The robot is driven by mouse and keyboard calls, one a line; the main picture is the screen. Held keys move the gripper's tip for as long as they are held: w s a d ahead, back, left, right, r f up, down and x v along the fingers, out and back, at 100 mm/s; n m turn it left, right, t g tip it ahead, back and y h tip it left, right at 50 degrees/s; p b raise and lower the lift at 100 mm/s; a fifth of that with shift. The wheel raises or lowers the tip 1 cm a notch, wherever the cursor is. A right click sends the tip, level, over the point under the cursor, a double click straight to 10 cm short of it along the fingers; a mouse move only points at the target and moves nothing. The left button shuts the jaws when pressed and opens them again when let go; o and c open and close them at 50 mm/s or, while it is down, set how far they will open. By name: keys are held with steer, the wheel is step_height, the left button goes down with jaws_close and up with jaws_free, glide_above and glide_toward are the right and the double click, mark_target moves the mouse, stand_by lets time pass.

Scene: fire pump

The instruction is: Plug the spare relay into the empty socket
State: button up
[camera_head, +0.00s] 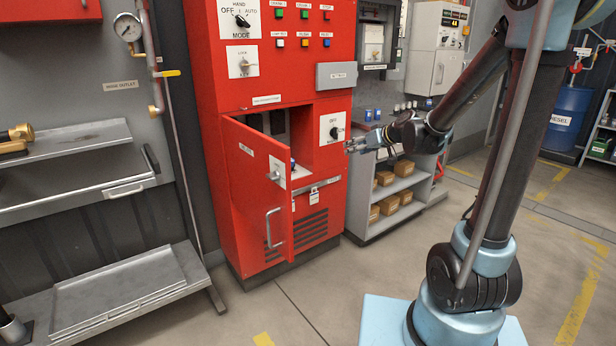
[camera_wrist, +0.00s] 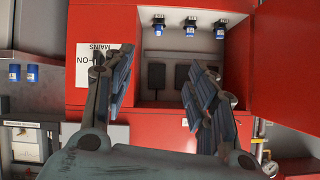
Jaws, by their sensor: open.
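The red cabinet (camera_head: 222,70) has an open compartment (camera_head: 302,130) with its door (camera_head: 250,190) swung out to the left. My gripper (camera_head: 348,147) is in front of the cabinet, just right of the compartment. In the wrist view, which looks upside down, my gripper (camera_wrist: 156,68) is open and empty, facing the compartment. Three small black-and-blue parts, possibly relays (camera_wrist: 190,27), are in a row inside. Blue parts (camera_head: 368,115) also stand on the grey shelf unit. I cannot tell which is the spare relay or the empty socket.
The open door (camera_wrist: 285,65) stands at the right in the wrist view. The MAINS switch panel (camera_head: 333,128) is close to my gripper. The grey shelf unit (camera_head: 385,228) with cardboard boxes (camera_head: 390,204) stands right of the cabinet. The floor in front is clear.

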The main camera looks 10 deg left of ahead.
steer(key=w+a+f+n+t+y, duration=0.1)
steer(key=w+a+f+t+y, duration=0.3)
steer(key=w+a, duration=0.9)
steer(key=w+a+f+t, duration=0.1)
steer(key=a+f, duration=0.4)
steer(key=f, duration=0.3)
steer(key=w+a+f+m+h, duration=0.1)
steer(key=a+f, duration=0.4)
steer(key=f, duration=0.3)
steer(key=shift+w+f+t, duration=0.2)
steer(key=shift+w+t, duration=0.2)
steer(key=shift+w, duration=0.1)
